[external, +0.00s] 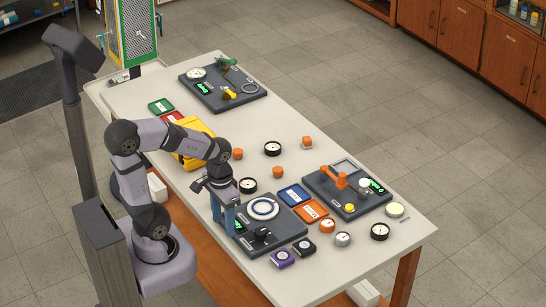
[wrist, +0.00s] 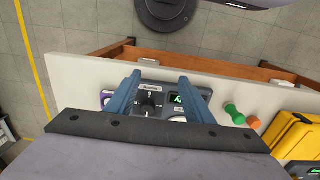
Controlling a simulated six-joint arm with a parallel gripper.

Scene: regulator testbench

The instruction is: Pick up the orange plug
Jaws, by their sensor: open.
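Several small orange pieces stand on the white table, and I cannot tell for sure which is the orange plug. In the external view one orange piece (external: 238,154) is right of the yellow bin, another orange piece (external: 278,172) is nearer the table's middle, and a third orange piece (external: 307,142) is farther back. My gripper (external: 223,222) has blue fingers pointing down, apart and empty, over the left end of the front dark panel (external: 285,238). In the wrist view the gripper (wrist: 160,80) frames a black knob; a small orange piece (wrist: 253,122) lies to its right beside a green piece (wrist: 235,114).
The yellow bin (external: 192,140) stands near my arm. A dark panel with an orange valve handle (external: 340,178) is at the right. Blue (external: 295,195) and orange (external: 311,210) trays lie between the panels. Several round gauges are scattered about. The table's far middle is mostly clear.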

